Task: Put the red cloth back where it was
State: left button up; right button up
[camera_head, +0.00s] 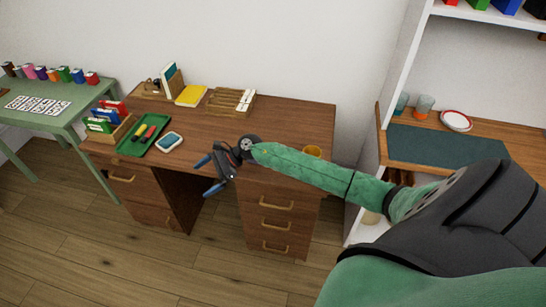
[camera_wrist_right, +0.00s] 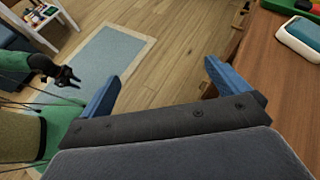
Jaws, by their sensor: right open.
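No red cloth can be made out for certain in either view. My right gripper (camera_head: 207,175) is open and empty, with its blue fingers apart, in front of the brown desk (camera_head: 290,115) by its front edge. In the right wrist view its two fingers (camera_wrist_right: 162,75) are spread with only floor and rug between them. A small dark gripper on a green arm, my left one (camera_wrist_right: 66,76), shows at the left of the wrist view. It is too small there to tell its jaws.
A green table (camera_head: 75,112) stands left. A shelf unit with a dark mat (camera_head: 430,148) stands right.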

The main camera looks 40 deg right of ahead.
jog(key=s+d+f+m+t+h, duration=0.1)
jog(key=s+f+m+t+h, duration=0.2)
jog(key=f+m, duration=0.65)
jog(key=s+d+f+m+t+h, duration=0.1)
jog(key=s+f+m+t+h, duration=0.25)
jog(key=m, duration=1.05)
jog(key=s+d+f+m+t+h, duration=0.1)
jog(key=s+f+m+t+h, duration=0.2)
jog(key=f+m, duration=0.75)
jog(key=s+f+m+g+h, duration=0.3)
jog(key=s+f+m+g, duration=0.2)
jog(key=s+f+m, duration=0.65)
jog(key=s+a+f+m+g, duration=0.2)
jog(key=s+f+g, duration=0.1)
jog(key=s, duration=0.7)
jog(key=s+a+f+m+g+y, duration=0.1)
jog(key=s+a+f+m+g, duration=0.2)
jog(key=s, duration=0.7)
jog(key=shift+s+a+f, duration=0.15)
jog(key=shift+s+f, duration=0.2)
jog(key=shift+f, duration=0.6)
jog(key=shift+g, duration=0.25)
